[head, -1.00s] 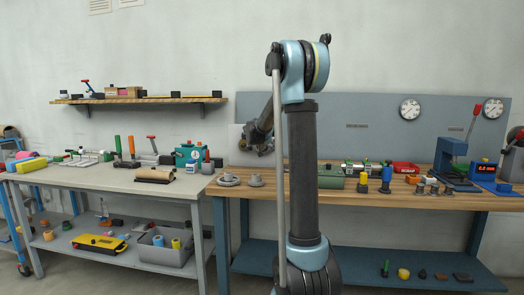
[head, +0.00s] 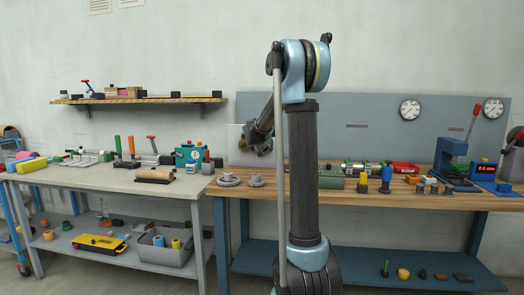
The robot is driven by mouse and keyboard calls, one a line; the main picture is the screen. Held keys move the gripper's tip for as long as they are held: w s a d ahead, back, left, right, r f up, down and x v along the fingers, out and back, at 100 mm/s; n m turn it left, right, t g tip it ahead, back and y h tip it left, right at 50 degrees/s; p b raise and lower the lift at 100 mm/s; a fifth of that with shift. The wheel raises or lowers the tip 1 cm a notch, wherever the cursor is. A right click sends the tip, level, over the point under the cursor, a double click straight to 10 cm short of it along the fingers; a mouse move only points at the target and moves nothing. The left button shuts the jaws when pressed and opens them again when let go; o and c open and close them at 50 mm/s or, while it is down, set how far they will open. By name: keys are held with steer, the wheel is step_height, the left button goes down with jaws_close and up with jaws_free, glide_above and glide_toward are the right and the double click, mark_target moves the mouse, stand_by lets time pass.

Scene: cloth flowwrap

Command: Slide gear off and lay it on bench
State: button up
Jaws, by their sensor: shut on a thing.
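My gripper (head: 263,148) is at the end of my bent arm, above the left end of the wooden bench (head: 400,199) and in front of a pale upright plate (head: 235,140). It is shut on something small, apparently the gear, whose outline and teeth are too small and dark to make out. A small tan part (head: 242,144) shows just left of the gripper, against the plate. A grey flanged round part (head: 228,180) and a grey stepped round part (head: 256,181) stand on the bench below. My arm hides part of the bench behind it.
The grey table (head: 110,185) at left holds tools and a teal machine (head: 190,155). Bare wood shows along the bench's front.

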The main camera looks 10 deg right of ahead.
steer(key=shift+s+a, duration=0.1)
steer(key=shift+s, duration=0.1)
steer(key=shift+c, duration=0.2)
steer(key=shift+s, duration=0.15)
jaws_close()
steer(key=shift+s+a+f, duration=0.1)
steer(key=s+a, duration=0.3)
steer(key=s, duration=0.6)
steer(key=shift+s, duration=0.3)
stand_by(1.1)
